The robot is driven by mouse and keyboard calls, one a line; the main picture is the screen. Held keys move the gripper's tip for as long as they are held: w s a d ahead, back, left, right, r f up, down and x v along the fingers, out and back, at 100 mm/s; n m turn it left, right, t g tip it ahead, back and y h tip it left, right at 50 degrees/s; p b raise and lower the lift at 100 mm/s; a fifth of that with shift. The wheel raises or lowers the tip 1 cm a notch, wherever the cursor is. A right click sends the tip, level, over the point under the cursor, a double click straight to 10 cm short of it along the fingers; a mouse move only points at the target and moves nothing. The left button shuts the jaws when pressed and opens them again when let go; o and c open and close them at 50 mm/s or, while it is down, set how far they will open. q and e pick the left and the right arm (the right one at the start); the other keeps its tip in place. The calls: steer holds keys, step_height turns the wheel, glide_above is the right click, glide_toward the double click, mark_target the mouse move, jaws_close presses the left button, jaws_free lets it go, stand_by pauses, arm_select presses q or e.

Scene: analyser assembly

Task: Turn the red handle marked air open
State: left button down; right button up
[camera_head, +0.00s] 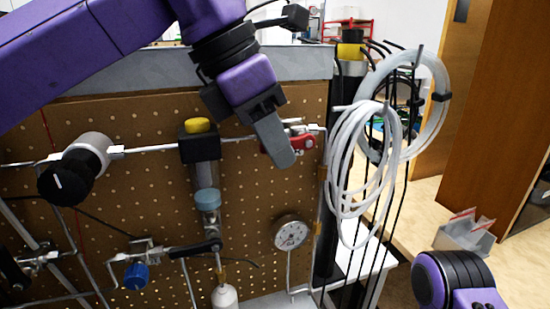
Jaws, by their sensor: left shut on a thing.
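The red handle (304,142) is on a valve at the upper right of the brown pegboard, at the end of a horizontal metal pipe. My left gripper (279,150) comes down from the upper left and is shut on the red handle. Its grey fingers cover the handle's left part, and any marking on it is hidden or too small to read. My right arm shows only as a purple and black part at the lower right; its gripper is not in view.
Left of the valve, a filter with a yellow top (198,126) hangs on the pipe. A black knob (66,183), a blue knob (136,276) and a round gauge (291,234) are on the pegboard (120,215). Coiled white tubing (345,160) hangs just right of the valve.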

arm_select(q)
steer(key=c, duration=1.2)
jaws_free()
